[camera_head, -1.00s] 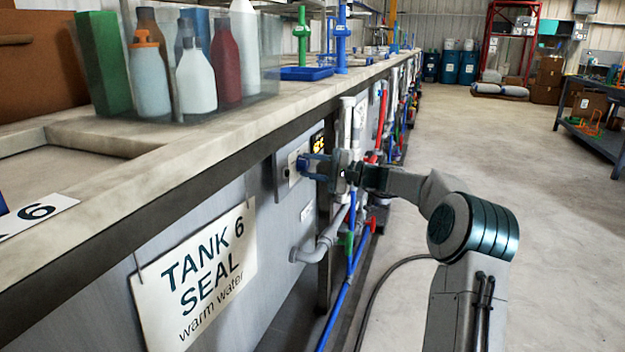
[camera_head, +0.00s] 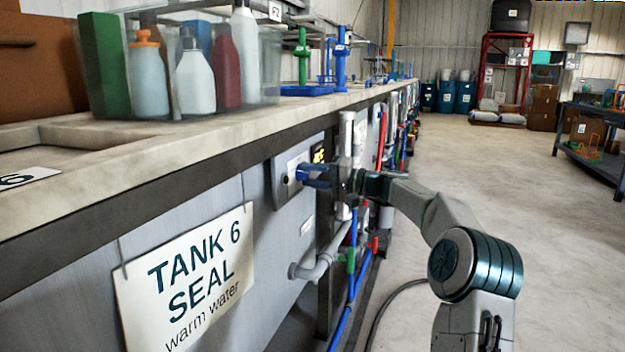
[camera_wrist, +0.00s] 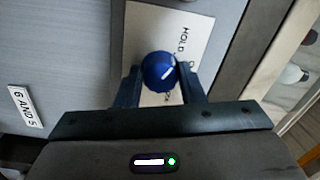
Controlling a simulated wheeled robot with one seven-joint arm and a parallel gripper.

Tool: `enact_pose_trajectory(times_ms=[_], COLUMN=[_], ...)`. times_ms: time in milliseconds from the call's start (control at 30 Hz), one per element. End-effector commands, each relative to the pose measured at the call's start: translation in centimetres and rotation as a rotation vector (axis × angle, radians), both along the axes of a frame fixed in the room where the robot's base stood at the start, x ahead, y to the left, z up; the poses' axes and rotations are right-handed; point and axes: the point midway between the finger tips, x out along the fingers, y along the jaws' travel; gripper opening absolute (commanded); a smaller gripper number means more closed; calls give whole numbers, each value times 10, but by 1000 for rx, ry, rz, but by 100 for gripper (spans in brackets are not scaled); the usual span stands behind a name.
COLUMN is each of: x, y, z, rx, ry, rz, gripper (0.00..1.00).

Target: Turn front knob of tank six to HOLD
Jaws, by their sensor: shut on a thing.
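The blue front knob (camera_wrist: 161,71) is on a pale label plate on the tank's front panel. In the wrist view the word HOLD shows on the plate (camera_wrist: 188,25) just above the knob; other lettering is partly hidden. The knob's white pointer line slants toward the upper right in that view. My gripper (camera_wrist: 160,84) has one finger on each side of the knob and is shut on it. In the head view my gripper (camera_head: 318,176) reaches the panel from the right. A hanging sign reading TANK 6 SEAL warm water (camera_head: 188,278) is left of the knob.
Grey pipe (camera_head: 318,268) and blue pipe (camera_head: 352,292) run below and beside my gripper. The stone counter edge (camera_head: 180,150) overhangs the panel. Bottles stand in a clear bin (camera_head: 268,65) on the counter.

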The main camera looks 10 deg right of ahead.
Motion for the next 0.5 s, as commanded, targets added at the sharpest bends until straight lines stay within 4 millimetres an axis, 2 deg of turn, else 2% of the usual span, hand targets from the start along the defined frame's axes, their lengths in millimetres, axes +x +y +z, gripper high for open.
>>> enact_pose_trajectory(times_ms=[333, 367, 400, 433, 500], x=[0, 0, 0, 0, 0], y=[0, 0, 0, 0, 0], z=[-1, -1, -1, -1, -1], rx=[-4, -4, -4, -4, -3], ry=[-1, -1, -1, -1, -2], rz=[1, 1, 1, 1, 1], gripper=[12, 38, 49, 57, 57])
